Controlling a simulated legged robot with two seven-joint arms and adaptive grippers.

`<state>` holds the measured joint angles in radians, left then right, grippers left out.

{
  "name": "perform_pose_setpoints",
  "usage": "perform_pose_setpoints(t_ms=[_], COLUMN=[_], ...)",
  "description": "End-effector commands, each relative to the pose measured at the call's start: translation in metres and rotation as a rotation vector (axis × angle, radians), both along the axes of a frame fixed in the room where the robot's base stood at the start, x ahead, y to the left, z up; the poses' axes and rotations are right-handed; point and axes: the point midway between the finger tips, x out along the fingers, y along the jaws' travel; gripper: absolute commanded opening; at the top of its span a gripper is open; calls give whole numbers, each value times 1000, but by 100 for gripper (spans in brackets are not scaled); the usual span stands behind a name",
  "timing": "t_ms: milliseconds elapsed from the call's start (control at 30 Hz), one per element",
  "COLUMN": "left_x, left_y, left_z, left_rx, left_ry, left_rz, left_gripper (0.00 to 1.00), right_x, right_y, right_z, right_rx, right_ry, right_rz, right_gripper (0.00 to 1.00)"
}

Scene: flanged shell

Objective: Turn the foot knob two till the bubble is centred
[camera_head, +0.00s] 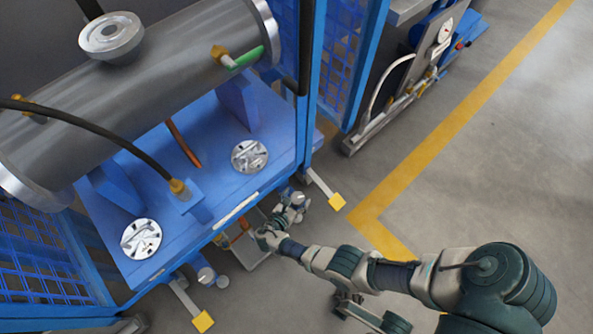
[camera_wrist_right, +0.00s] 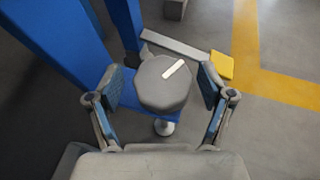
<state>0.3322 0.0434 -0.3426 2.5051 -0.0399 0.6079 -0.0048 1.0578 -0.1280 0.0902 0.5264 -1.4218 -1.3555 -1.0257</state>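A grey faceted foot knob (camera_wrist_right: 165,92) with a white stripe on top sits low by the blue frame's corner, above a small round foot. In the head view it shows small (camera_head: 299,198) beside my right gripper (camera_head: 284,212). In the wrist view my right gripper (camera_wrist_right: 159,84) is open, with one finger on each side of the knob. A gap shows on both sides, wider on the left. A second foot knob (camera_head: 206,276) stands at the frame's front left. I cannot make out a bubble in either view. My left gripper is not in view.
The blue frame (camera_head: 205,135) carries a grey cylinder (camera_head: 150,70) and two metallic discs (camera_head: 141,239) (camera_head: 249,156). Yellow-tipped legs (camera_head: 337,201) (camera_head: 203,321) stick out at floor level. A blue post (camera_wrist_right: 62,45) stands close to my right gripper. Open floor lies to the right.

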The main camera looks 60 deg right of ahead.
Motion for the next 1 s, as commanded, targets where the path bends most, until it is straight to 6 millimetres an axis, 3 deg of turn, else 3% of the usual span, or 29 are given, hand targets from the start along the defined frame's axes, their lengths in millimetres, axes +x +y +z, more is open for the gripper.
perform_pose_setpoints(t_ms=[233,367,800,1000], left_x=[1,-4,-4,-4], left_y=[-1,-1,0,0], left_z=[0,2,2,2], left_rx=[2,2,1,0], left_ry=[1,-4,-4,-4], left_rz=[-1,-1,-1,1], left_gripper=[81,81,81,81], right_x=[-1,-1,-7,-8], right_y=[0,9,92,109], right_z=[1,4,37,44], right_rx=[-2,-1,0,-1], right_ry=[1,0,0,1], right_rz=[-2,0,0,-1], right_gripper=[81,81,81,81])
